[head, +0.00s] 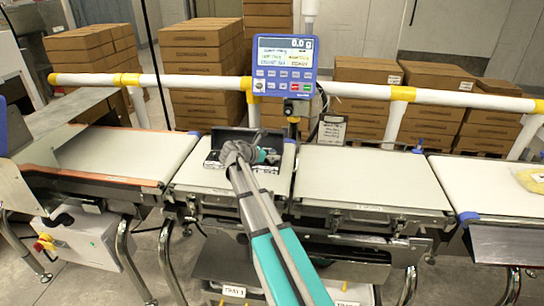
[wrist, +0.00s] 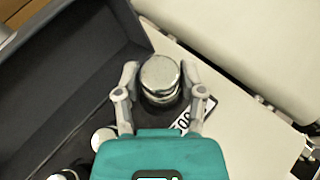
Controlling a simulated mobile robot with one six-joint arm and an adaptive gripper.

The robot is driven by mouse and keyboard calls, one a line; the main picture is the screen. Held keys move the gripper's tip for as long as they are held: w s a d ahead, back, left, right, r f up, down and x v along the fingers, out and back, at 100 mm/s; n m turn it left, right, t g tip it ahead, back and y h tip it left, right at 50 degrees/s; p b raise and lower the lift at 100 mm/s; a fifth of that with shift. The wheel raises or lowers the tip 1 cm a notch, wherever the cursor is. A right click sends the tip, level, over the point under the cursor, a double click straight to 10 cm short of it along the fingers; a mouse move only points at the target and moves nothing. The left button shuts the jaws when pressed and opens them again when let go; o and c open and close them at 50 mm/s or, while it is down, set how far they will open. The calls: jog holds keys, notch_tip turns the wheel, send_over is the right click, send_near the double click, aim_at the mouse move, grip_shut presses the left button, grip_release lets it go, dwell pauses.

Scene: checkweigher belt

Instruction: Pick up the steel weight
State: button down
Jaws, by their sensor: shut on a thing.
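The steel weight (wrist: 160,76), a shiny round cylinder with a knobbed top, is in the middle of the wrist view. My gripper (wrist: 161,82) has one grey finger on each side of it and is shut on it. In the head view my gripper (head: 240,153) reaches into an open dark case (head: 214,158) on the weighing belt and hides the weight there. The case's dark interior also shows in the wrist view (wrist: 70,75). I cannot tell whether the weight is lifted off its support.
Two more round weights (wrist: 103,138) (wrist: 64,174) show at the lower left of the wrist view. A blue display (head: 283,65) reading 0.0 g stands behind the case. White belts lie left (head: 125,153) and right (head: 365,177); the right one is clear. A yellow-white rail (head: 370,91) runs behind.

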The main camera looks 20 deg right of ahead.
aim_at(272, 151)
jog(key=shift+r, duration=0.15)
notch_tip(272, 151, up, 3)
jog(key=p, duration=0.3)
jog(key=shift+r+p, duration=0.2)
jog(key=shift+p, duration=0.1)
jog(key=s+a+r+p, duration=0.7)
jog(key=a+r+p, duration=0.2)
jog(key=a, duration=0.3)
jog(key=shift+s+r, duration=0.2)
jog(key=shift+s, duration=0.05)
dwell(0.5)
